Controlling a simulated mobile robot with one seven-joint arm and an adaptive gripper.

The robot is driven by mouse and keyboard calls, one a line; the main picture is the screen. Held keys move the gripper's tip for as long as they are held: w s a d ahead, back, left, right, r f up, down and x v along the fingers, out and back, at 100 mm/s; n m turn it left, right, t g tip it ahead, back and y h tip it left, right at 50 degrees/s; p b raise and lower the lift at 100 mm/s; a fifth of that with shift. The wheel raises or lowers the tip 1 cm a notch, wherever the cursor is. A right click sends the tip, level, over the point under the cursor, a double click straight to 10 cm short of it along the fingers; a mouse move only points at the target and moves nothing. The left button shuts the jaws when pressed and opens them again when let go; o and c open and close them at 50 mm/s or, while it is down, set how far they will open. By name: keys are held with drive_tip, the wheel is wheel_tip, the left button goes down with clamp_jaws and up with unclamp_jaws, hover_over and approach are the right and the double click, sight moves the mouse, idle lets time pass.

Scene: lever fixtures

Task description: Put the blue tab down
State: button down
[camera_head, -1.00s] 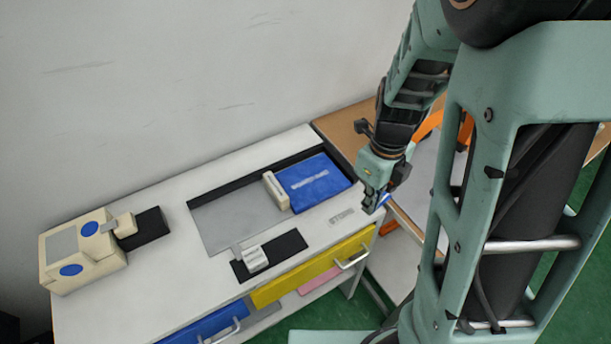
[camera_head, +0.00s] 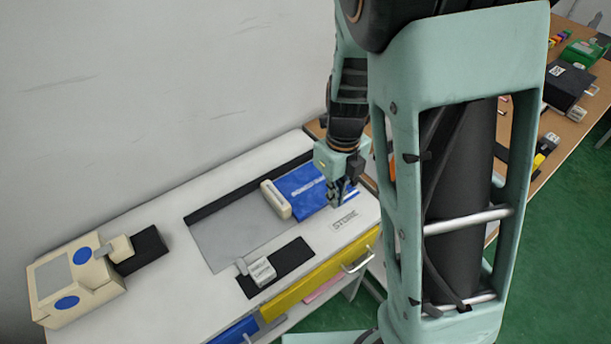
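My gripper (camera_head: 340,194) points down over the right end of the blue panel, at the right part of the white bench. Small blue and white patches (camera_head: 351,190) show beside its fingers. I cannot tell whether they belong to a held blue tab, to the fingers or to something behind them. The fingers are too small to tell whether they are open or shut. The blue panel (camera_head: 298,187) has a white label and a cream handle block (camera_head: 276,200) on its left edge. My gripper hides part of its right end.
A grey recessed area (camera_head: 235,226) lies left of the panel. A cream lever block (camera_head: 262,271) sits on a black plate in front. A cream box with blue discs (camera_head: 76,276) stands at the far left. A yellow drawer (camera_head: 312,288) is below the bench's front edge.

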drive_tip(key=w+a+f, duration=0.2)
drive_tip(key=w+a, duration=0.1)
hover_over(306, 209)
drive_tip(key=f, duration=0.5)
drive_tip(key=shift+s+d+f, duration=0.1)
drive_tip(key=shift+d, duration=0.1)
drive_tip(key=shift+w+a+f, duration=0.1)
drive_tip(key=shift+f, duration=0.85)
drive_tip(key=shift+w+a+f, duration=0.1)
drive_tip(key=shift+f, duration=0.8)
drive_tip(key=shift+f, duration=0.1)
drive_tip(key=c, duration=2.6)
unclamp_jaws()
drive_tip(key=o, duration=0.4)
drive_tip(key=shift+o, duration=0.2)
